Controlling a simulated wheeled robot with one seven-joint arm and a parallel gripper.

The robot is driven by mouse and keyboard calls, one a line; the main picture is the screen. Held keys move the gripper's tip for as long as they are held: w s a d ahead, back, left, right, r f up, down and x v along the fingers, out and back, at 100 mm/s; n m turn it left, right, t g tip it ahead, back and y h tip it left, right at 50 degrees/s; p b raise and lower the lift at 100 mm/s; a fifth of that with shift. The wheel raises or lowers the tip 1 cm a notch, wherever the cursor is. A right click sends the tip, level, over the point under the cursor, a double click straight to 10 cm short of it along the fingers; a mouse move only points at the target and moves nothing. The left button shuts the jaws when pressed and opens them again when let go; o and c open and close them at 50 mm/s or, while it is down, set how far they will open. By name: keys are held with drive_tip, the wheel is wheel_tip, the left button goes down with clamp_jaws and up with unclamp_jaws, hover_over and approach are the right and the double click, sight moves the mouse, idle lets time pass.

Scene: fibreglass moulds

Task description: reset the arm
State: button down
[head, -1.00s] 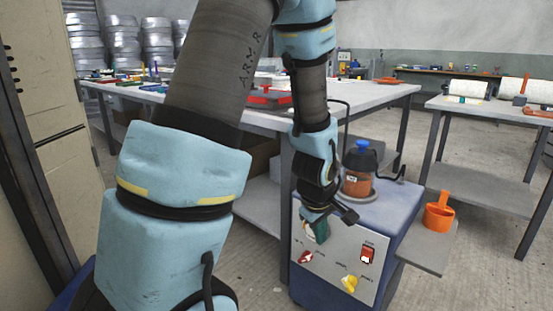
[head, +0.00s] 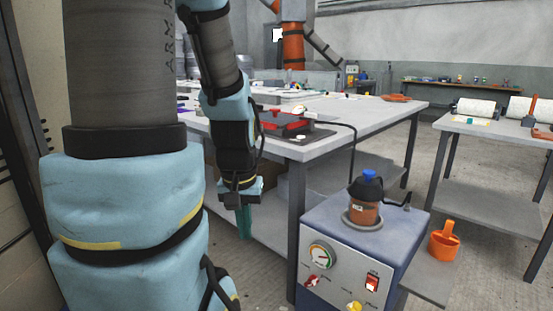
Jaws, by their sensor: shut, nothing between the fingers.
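My gripper (head: 243,222) hangs pointing down at the end of my blue and grey arm, in front of the near edge of the white worktable (head: 310,150). Its narrow fingers are shut with nothing between them. It is to the left of the blue pump unit (head: 400,240) and apart from it. The arm's large upper links fill the left side of the head view and hide the left part of the table.
The pump unit has a dial (head: 321,255), a red switch (head: 372,283) and an amber jar with a blue cap (head: 366,200) on top. A red tool (head: 284,122) lies on the table. Floor shows between the tables.

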wheel_tip(320, 180, up, 16)
drive_tip(key=p, duration=1.4)
